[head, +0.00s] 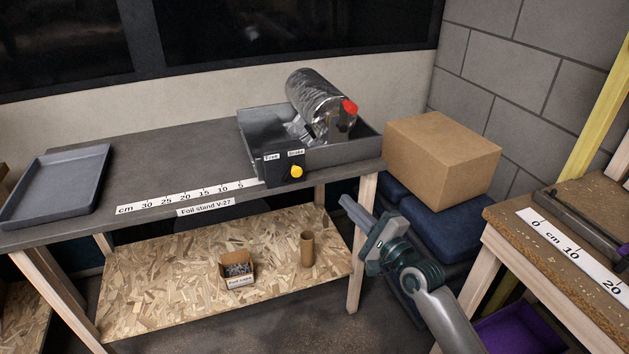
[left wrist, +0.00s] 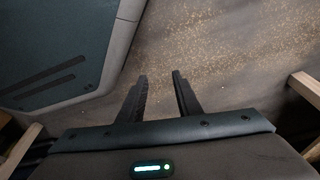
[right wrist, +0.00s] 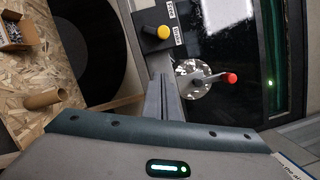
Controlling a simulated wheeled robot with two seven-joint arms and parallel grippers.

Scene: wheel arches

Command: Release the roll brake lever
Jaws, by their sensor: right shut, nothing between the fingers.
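The roll brake lever has a yellow knob (head: 296,171) on a black box (head: 271,169) at the front of the foil stand's tray. The knob is on the side of the label that reads Brake (head: 296,153), away from the Free label (head: 271,156). The knob also shows in the right wrist view (right wrist: 163,32), beyond my fingertips. My right gripper (head: 345,201) is shut and empty, to the right of and below the lever, apart from it. My left gripper (left wrist: 160,75) is open and empty above bare floor, outside the head view.
A foil roll (head: 318,95) with a red-knobbed crank (head: 349,106) sits in the grey tray (head: 350,154) behind the box. A cardboard box (head: 441,156) stands to the right. An empty tray (head: 60,183) lies at the left of the table. A wooden table leg (head: 362,240) is close to my right gripper.

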